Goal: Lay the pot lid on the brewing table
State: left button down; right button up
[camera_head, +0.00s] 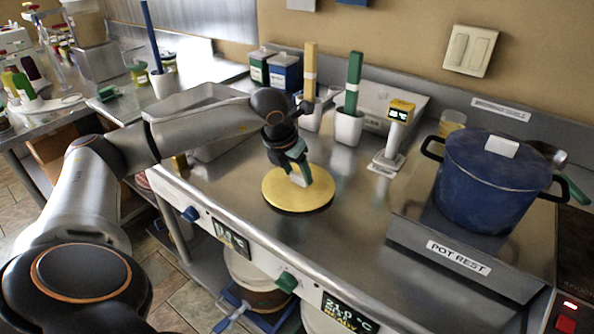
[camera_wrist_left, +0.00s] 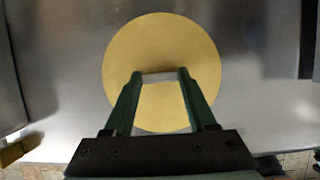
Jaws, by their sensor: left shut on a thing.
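A round yellow lid (camera_head: 288,201) with a pale block handle is at the middle of the steel brewing table (camera_head: 350,225). My left gripper (camera_head: 299,176) points down and is shut on the handle. In the left wrist view the lid (camera_wrist_left: 192,50) lies flat below the green fingers (camera_wrist_left: 159,76), which are on either side of the pale handle. A thin dark edge shows under the lid's near side; I cannot tell whether it touches the table. A blue pot (camera_head: 487,190) stands on the pot rest at the right, with a white block on its blue top. My right gripper is not in view.
Behind the lid stand white holders with a yellow-handled tool (camera_head: 309,75) and a green-handled tool (camera_head: 353,80). A yellow-topped display device (camera_head: 400,112) stands left of the pot. Bare steel lies right of the lid.

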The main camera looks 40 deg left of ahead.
pick_arm(q)
jog(key=shift+c, duration=1)
grip_release()
jog(key=shift+f, duration=0.1)
jog(key=shift+r, duration=0.25)
jog(key=shift+s+r, duration=0.15)
jog(key=shift+r, duration=0.2)
jog(key=v, duration=1.1)
